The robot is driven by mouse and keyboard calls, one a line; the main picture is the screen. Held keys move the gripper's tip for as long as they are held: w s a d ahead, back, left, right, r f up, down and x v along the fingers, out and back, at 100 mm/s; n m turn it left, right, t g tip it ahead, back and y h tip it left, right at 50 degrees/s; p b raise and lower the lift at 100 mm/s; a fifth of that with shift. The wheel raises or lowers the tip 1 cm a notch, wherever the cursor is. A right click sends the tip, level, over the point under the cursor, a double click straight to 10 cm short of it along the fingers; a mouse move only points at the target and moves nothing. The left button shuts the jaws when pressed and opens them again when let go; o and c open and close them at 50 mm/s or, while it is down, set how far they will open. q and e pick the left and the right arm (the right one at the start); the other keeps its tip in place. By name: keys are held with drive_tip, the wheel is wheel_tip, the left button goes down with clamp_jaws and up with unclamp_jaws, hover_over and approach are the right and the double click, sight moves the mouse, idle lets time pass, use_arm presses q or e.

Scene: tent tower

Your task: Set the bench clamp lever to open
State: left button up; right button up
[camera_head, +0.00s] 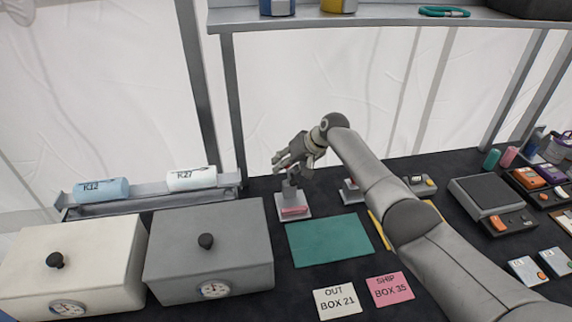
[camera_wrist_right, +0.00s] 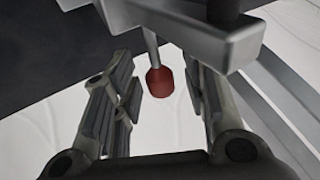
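The bench clamp (camera_head: 293,209) stands on the dark bench behind the green mat, a grey metal piece with a pinkish patch at its base. In the right wrist view its grey metal arm (camera_wrist_right: 225,45) crosses the top, and a lever rod with a red knob (camera_wrist_right: 159,82) sticks out. My right gripper (camera_head: 286,161) is just above the clamp in the head view and hides its upper part. Its fingers are apart, with the red knob showing in the gap between them; I cannot tell whether they touch it. My left gripper is not in view.
A second small grey device (camera_head: 352,191) stands to the right, partly behind my right arm. Two lidded boxes, one grey (camera_head: 207,262), stand left. A shelf (camera_head: 370,15) spans above.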

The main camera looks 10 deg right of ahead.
drive_tip(key=shift+r, duration=0.1)
drive_tip(key=v, duration=1.2)
